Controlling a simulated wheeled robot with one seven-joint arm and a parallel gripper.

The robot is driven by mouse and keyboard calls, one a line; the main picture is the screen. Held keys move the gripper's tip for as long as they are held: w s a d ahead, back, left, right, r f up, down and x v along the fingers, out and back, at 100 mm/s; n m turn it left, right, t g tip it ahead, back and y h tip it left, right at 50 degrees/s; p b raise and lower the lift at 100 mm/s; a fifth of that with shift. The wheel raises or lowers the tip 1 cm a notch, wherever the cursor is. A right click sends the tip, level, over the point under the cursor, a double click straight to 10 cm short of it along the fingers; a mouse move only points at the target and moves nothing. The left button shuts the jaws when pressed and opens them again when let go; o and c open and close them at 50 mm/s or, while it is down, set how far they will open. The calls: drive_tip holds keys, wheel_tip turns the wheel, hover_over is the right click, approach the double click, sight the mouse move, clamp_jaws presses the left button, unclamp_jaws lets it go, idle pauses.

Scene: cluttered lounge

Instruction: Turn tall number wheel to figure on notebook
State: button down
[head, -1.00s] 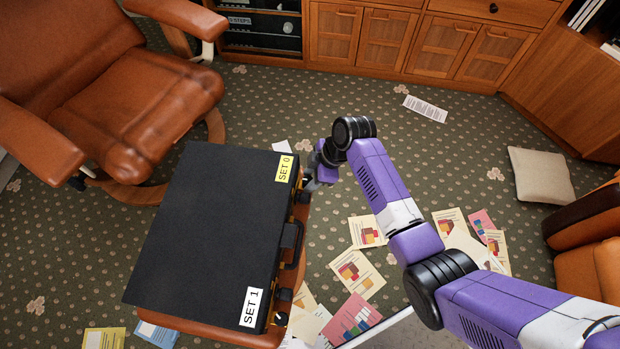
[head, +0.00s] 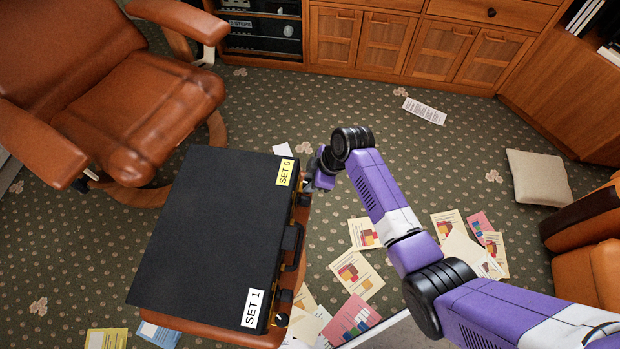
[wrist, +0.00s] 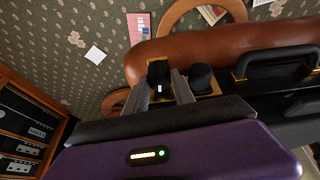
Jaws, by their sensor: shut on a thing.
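A black briefcase (head: 205,240) lies flat on a brown leather stool (head: 215,331), with a yellow SET 0 label (head: 285,172) and a white SET 1 label (head: 252,308). A pair of dark wheels stands on its front side near each label. My gripper (wrist: 161,90) is at the SET 0 end. Its fingers are shut on a black number wheel (wrist: 159,72), which shows a small white mark. A second black wheel (wrist: 202,77) is just right of the fingers. No figure on the wheels is readable. I cannot pick out the notebook among the papers.
The case handle (wrist: 275,62) is beside the wheels. Papers (head: 357,272) lie scattered on the carpet below my arm. A brown armchair (head: 140,110) stands left, a cushion (head: 540,175) lies right, and wooden cabinets (head: 400,45) line the back.

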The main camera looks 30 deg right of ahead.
drive_tip(key=m+p, duration=0.1)
drive_tip(key=m+t+h+p, duration=0.1)
drive_tip(key=m+p, duration=0.1)
drive_tip(key=shift+s+a+r+m, duration=0.1)
drive_tip(key=shift+r+m, duration=0.05)
drive_tip(key=shift+m, duration=0.15)
drive_tip(key=shift+m+h+p, duration=0.3)
drive_tip(key=shift+m+p, duration=0.3)
drive_tip(key=shift+m, duration=0.3)
drive_tip(key=c, duration=1.3)
unclamp_jaws()
drive_tip(key=shift+c, duration=0.2)
drive_tip(key=p+v, duration=0.2)
drive_tip(key=v, duration=0.5)
drive_tip(key=shift+s+r, duration=0.2)
